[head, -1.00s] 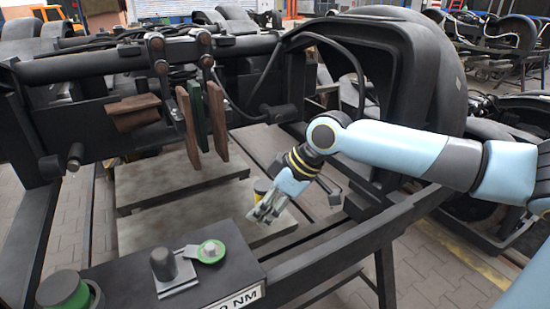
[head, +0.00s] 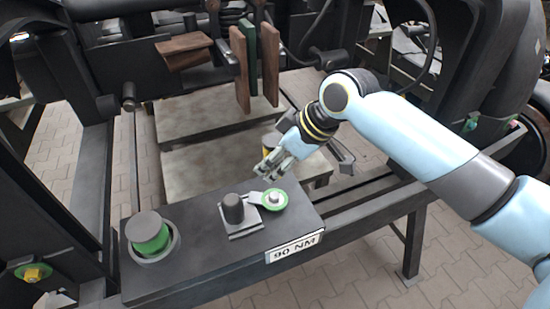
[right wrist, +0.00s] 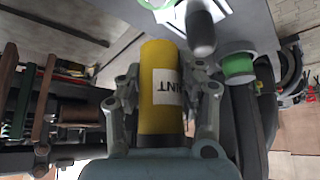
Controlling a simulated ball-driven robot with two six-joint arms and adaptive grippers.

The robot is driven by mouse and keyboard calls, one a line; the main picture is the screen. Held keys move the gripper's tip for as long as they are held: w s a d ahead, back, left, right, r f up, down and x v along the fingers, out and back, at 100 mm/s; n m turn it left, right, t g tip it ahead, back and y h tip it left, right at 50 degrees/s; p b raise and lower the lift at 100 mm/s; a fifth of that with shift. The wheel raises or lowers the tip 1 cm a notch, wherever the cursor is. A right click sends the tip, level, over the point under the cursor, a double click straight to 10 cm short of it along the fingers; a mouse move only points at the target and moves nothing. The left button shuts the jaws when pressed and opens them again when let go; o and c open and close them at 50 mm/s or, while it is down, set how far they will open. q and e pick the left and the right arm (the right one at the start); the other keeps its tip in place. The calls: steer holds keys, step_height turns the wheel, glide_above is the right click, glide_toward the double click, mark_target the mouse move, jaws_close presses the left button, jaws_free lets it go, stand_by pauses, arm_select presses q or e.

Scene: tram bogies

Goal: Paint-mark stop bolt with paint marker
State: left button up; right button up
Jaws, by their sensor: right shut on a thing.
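My right gripper (head: 268,170) is shut on the yellow paint marker (right wrist: 160,88), whose white label is partly readable in the right wrist view. In the head view the gripper hides most of the marker. The gripper is just behind a green-ringed bolt (head: 274,199) on the dark bench top, apart from it as far as I can tell. A green-ringed piece (right wrist: 238,66) also shows beyond the marker in the right wrist view. I cannot tell for sure that this bolt is the stop bolt. My left gripper is out of view.
A dark rounded post (head: 233,209) on a block stands left of the green-ringed bolt. A green and grey cylinder (head: 149,232) sits in a ring farther left. The bench bears a "90 NM" plate (head: 295,246). Brown and green slabs (head: 254,65) hang behind.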

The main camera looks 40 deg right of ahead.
mark_target(275, 195)
steer(key=shift+r, duration=0.15)
steer(key=shift+f, duration=0.85)
steer(key=shift+f+b, duration=0.95)
steer(key=shift+f, duration=0.3)
steer(key=shift+f+b, duration=0.75)
steer(key=shift+f, duration=0.6)
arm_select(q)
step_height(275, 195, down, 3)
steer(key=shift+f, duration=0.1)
arm_select(e)
steer(key=shift+f, duration=0.15)
steer(key=shift+s+f, duration=0.15)
steer(key=shift+f, duration=0.05)
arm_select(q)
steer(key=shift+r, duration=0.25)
arm_select(e)
steer(key=shift+r, duration=0.1)
